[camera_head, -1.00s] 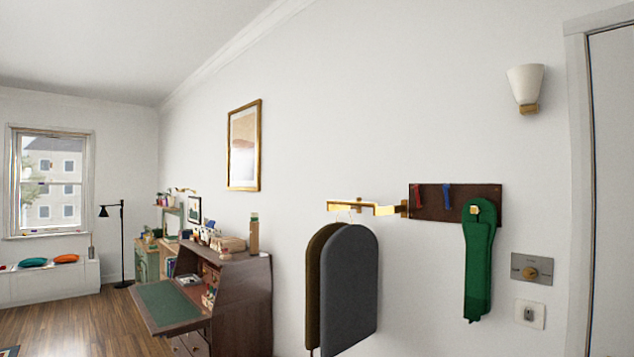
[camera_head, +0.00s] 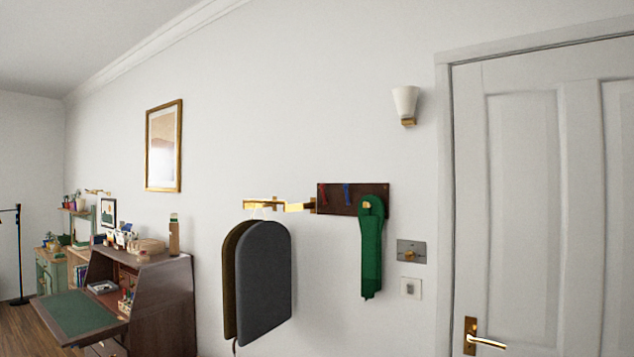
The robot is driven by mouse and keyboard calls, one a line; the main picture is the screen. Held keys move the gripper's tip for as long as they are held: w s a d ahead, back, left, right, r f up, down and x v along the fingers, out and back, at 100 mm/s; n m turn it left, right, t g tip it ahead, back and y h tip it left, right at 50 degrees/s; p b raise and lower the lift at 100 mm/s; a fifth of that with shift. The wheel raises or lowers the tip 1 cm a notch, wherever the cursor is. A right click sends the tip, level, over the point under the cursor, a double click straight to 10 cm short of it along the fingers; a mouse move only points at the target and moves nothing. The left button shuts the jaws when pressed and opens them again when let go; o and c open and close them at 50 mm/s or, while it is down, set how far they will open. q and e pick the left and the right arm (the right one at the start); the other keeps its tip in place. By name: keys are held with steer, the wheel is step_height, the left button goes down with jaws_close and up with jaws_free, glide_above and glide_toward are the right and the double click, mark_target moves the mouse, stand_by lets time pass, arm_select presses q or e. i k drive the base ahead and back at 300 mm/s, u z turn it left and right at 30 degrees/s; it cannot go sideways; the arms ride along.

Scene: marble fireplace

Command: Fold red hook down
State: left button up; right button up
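The red hook (camera_head: 322,194) is on the left part of a dark wooden board (camera_head: 339,201) on the white wall. It looks upright against the board, but it is too small to tell its exact fold. A blue hook (camera_head: 347,194) is just right of it. A green scarf-like item (camera_head: 371,250) hangs from a brass knob (camera_head: 367,205) at the board's right end. Neither of my grippers shows in the head view.
A brass wall rail (camera_head: 275,204) left of the board holds grey and brown padded pieces (camera_head: 264,280). A desk (camera_head: 160,290) with its flap down stands further left. A white door (camera_head: 540,200) is at right. A wall lamp (camera_head: 405,103) is above.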

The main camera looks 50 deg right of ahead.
mark_target(322, 185)
steer(key=z, duration=0.05)
steer(key=i, duration=1.55)
steer(key=z, duration=0.95)
steer(key=i, duration=1)
steer(key=z, duration=0.95)
